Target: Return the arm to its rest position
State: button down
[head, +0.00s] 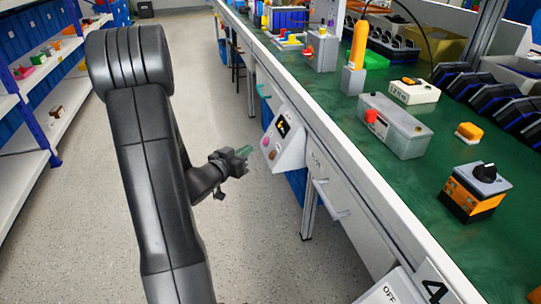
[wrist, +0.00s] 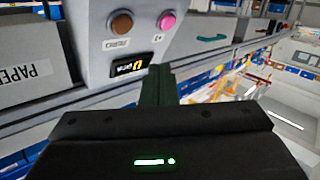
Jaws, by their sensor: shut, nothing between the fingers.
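My gripper (head: 243,153) is in the middle of the head view, above the floor aisle and to the left of the workbench. Its fingers point right toward a white control box on the bench's front and look apart from it. In the wrist view the green fingers of my gripper (wrist: 158,85) are together and hold nothing. A rotary switch (head: 476,187) with a black knob on an orange and black box stands on the green bench top at the right, well away from my gripper.
The control box (head: 284,140) has a small display and two round buttons; it also shows in the wrist view (wrist: 130,45). A grey box with a red knob (head: 395,124) is on the bench. Shelves (head: 40,90) line the left. The floor aisle (head: 210,70) is clear.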

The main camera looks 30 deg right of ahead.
jog(key=shift+d+f, duration=0.1)
jog(key=a+r+p, duration=0.2)
jog(key=a, duration=0.1)
jog(key=shift+w+a, duration=0.2)
jog(key=shift+w, duration=0.2)
dwell(0.4)
